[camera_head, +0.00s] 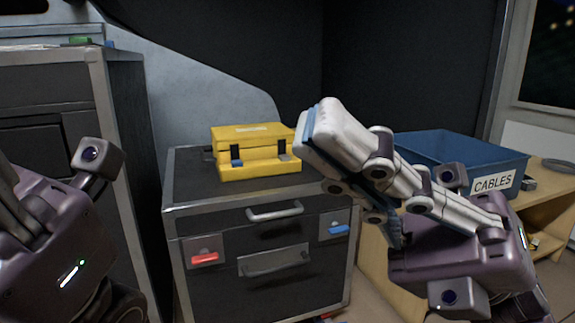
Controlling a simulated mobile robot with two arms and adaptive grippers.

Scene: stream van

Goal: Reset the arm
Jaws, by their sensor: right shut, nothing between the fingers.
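My right arm comes in from the right, and its right gripper (306,138) is shut with nothing between its fingers. It points up and to the left, in front of the right side of the dark drawer cabinet (190,190). My left arm shows at the left edge as a purple wrist with a small camera. The left fingers are mostly cut off by the frame, so their state does not show.
A yellow case (255,165) sits on the cabinet, left of the right gripper. A blue bin (470,155) labelled CABLES stands on a wooden shelf (553,205) behind my right arm. A tall dark cabinet (50,80) stands at the left.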

